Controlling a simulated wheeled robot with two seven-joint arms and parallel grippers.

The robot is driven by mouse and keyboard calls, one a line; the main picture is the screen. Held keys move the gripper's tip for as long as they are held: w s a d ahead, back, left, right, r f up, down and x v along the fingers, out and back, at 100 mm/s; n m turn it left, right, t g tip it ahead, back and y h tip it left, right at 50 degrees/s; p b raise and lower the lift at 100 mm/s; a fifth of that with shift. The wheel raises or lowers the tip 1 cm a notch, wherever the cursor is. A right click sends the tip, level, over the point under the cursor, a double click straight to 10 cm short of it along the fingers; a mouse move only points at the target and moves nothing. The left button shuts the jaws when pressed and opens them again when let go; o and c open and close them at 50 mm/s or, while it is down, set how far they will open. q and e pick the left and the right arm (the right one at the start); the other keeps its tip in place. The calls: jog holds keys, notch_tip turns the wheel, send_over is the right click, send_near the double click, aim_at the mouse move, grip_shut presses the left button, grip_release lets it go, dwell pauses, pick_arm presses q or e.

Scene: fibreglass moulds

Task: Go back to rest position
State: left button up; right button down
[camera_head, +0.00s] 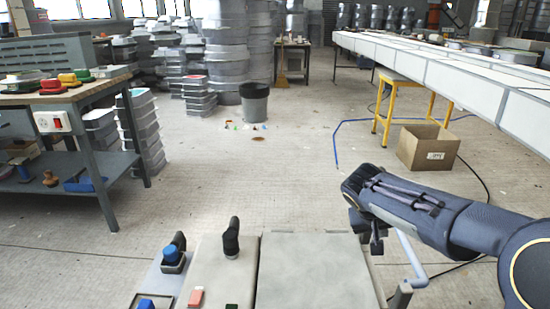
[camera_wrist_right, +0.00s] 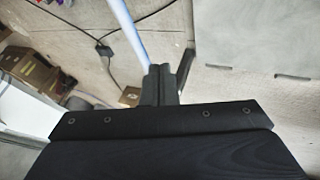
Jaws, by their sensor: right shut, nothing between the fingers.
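My right gripper (camera_head: 366,232) hangs at the end of my right arm, at the right of the head view, with its fingers pointing down. In the right wrist view its two dark fingers (camera_wrist_right: 161,84) are pressed together with nothing between them. The gripper is beside the right edge of a grey flat-topped unit (camera_head: 312,270) and next to a light blue bar (camera_head: 411,256). My left gripper is not in the head view.
A workbench (camera_head: 100,92) stands at the left. A grey bin (camera_head: 254,104) with small bits around it is on the floor ahead. A cardboard box (camera_head: 428,148) and a yellow stool (camera_head: 386,110) stand at the right by a long white table (camera_head: 440,68).

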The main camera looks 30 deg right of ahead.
jog(key=s+a+f+n+t+y, duration=0.1)
jog(key=s+a+n+t+y, duration=0.2)
jog(key=a, duration=0.7)
jog(key=s+a+f+n+y, duration=0.15)
jog(key=s+a+y, duration=0.25)
jog(key=a, duration=0.6)
jog(key=s+a+f+n+t+y, duration=0.1)
jog(key=s+a+t+y, duration=0.2)
jog(key=a, duration=0.7)
notch_tip(320, 180, up, 29)
jog(key=g+p, duration=0.1)
jog(key=p, duration=2.8)
jog(key=shift+d+y, duration=0.3)
jog(key=shift+d, duration=0.1)
jog(key=shift+r, duration=0.1)
